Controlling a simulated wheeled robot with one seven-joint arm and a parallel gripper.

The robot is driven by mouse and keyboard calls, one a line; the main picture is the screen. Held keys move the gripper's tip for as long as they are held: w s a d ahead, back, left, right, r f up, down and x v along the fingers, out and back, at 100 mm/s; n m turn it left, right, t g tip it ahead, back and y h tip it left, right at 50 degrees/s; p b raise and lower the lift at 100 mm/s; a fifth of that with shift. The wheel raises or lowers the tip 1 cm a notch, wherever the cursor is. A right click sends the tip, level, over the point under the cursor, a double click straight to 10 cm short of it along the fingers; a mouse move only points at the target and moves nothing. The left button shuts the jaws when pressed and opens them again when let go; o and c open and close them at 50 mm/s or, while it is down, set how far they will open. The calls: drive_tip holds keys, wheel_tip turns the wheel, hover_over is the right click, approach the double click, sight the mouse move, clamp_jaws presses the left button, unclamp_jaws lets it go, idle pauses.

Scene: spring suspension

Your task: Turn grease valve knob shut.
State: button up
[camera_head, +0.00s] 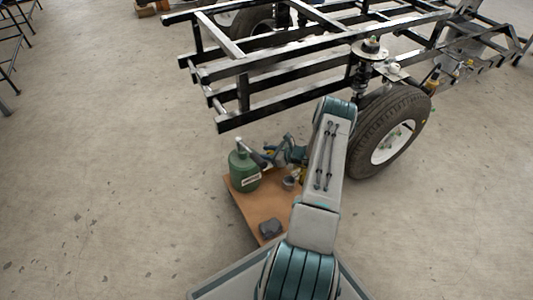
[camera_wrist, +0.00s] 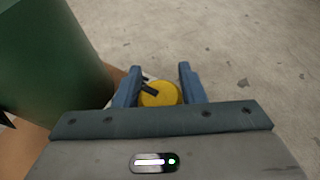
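The grease valve knob is a round yellow disc (camera_wrist: 159,94) with a black piece at its upper left, in the wrist view. My gripper (camera_wrist: 160,68) is open, with one blue finger on each side of the knob. I cannot tell whether either finger touches it. In the head view my gripper (camera_head: 262,156) is low over the brown board, just right of the green canister (camera_head: 244,172). The knob is not clear there. The canister also fills the left of the wrist view (camera_wrist: 50,60), close to the left finger.
A brown board (camera_head: 247,207) bears the canister, a small grey cup (camera_head: 289,183) and a dark grey block (camera_head: 270,228). A black metal frame (camera_head: 270,90) and a wheel (camera_head: 392,135) stand behind and right.

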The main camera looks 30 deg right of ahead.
drive_tip(key=c, duration=0.4)
drive_tip(key=shift+c, duration=0.2)
drive_tip(key=n+g+y, duration=0.4)
drive_tip(key=n, duration=0.1)
drive_tip(key=shift+s+a+g, duration=0.25)
drive_tip(key=shift+s+g, duration=0.05)
drive_tip(key=shift+s+a+n+g+y, duration=0.15)
drive_tip(key=shift+n+g+y, duration=0.35)
drive_tip(key=shift+n+g, duration=0.35)
drive_tip(key=shift+s+n+g+y, duration=0.1)
drive_tip(key=shift+n+g+y, duration=0.4)
drive_tip(key=shift+n+g, duration=0.35)
drive_tip(key=shift+s+n+g+y, duration=0.2)
drive_tip(key=shift+n+g+y, duration=0.1)
drive_tip(key=shift+n+g, duration=0.8)
drive_tip(key=o, duration=1)
